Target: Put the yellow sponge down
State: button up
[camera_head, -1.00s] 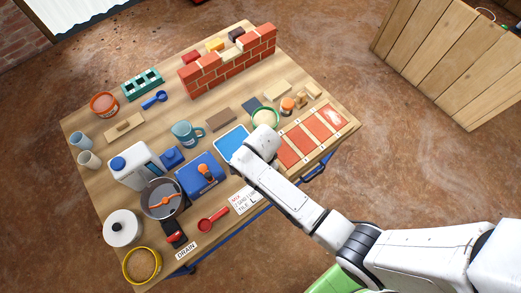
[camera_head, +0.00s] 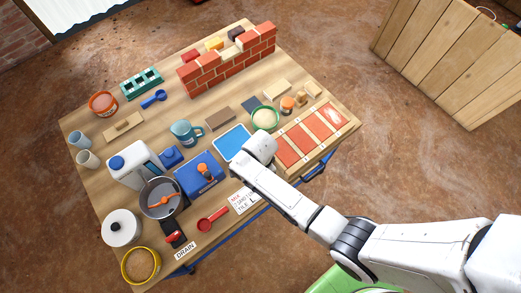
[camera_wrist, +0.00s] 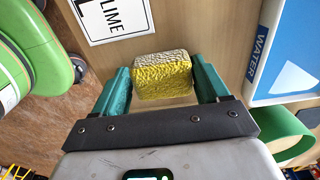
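The yellow sponge (camera_wrist: 163,84) shows in the wrist view, a block with a paler, greyish upper face. It sits between the two teal fingers of my gripper (camera_wrist: 162,80), which appear to press on its left and right sides. Bare wood shows around it; I cannot tell whether its underside touches the tabletop. In the head view my white wrist hides both fingers and sponge, above the table's front edge between the blue tray (camera_head: 231,143) and the label card (camera_head: 242,201).
In the wrist view a card reading LIME (camera_wrist: 115,14) lies upper left, and the tray marked WATER (camera_wrist: 258,58) lies right. A green bowl (camera_head: 265,118), a panel with red tiles (camera_head: 289,151) and a blue box (camera_head: 199,174) stand near my wrist. A brick wall (camera_head: 228,63) stands behind.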

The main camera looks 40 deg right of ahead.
jog(key=shift+o, duration=0.5)
jog(key=shift+w, duration=0.15)
notch_tip(320, 180, up, 12)
jog(key=p, duration=0.2)
jog(key=s+d+r+n, duration=0.4)
jog(key=s+n, duration=0.4)
jog(key=s+d+r+n+t, duration=0.1)
jog(key=s+d+r+n, duration=0.3)
jog(key=s+n, duration=0.4)
jog(key=shift+s+r+n, duration=0.3)
jog(key=shift+r+n, duration=0.15)
jog(key=shift+n, duration=0.25)
jog(key=shift+f+b, duration=0.1)
jog(key=shift+b, duration=0.25)
